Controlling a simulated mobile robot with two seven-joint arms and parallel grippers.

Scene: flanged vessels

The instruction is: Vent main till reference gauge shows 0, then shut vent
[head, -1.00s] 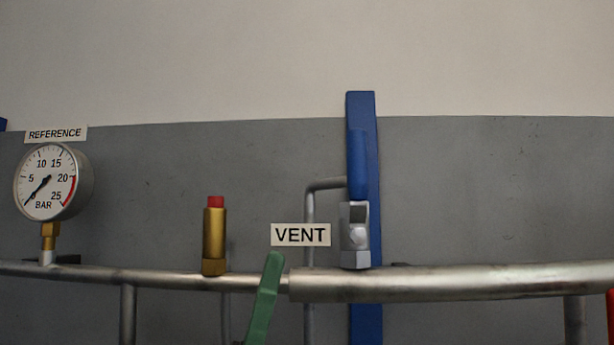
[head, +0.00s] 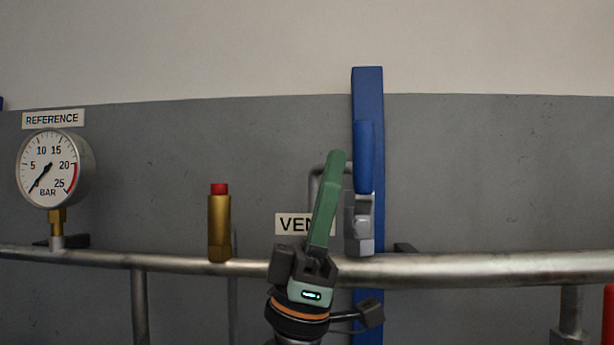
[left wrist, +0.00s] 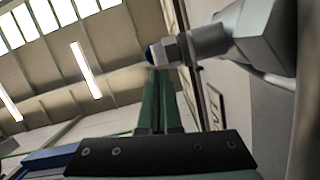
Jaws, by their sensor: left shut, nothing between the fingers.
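The reference gauge (head: 48,168) is at the left in the head view. Its needle points lower left, at or very near the 0 end. The vent valve (head: 360,228) stands on the main pipe (head: 470,268), with its blue lever (head: 363,155) upright. My left gripper (head: 337,156) has its green fingers together and empty, just left of the lever in the picture; contact cannot be told. It partly covers the VENT label (head: 290,223). In the left wrist view the shut fingers (left wrist: 157,74) point at metal valve parts (left wrist: 190,45). My right gripper is not in view.
A brass fitting with a red cap (head: 219,225) stands on the pipe between gauge and vent. A blue upright post (head: 368,85) is behind the valve. A red part (head: 609,315) shows at the right edge. The wall above the pipe at right is clear.

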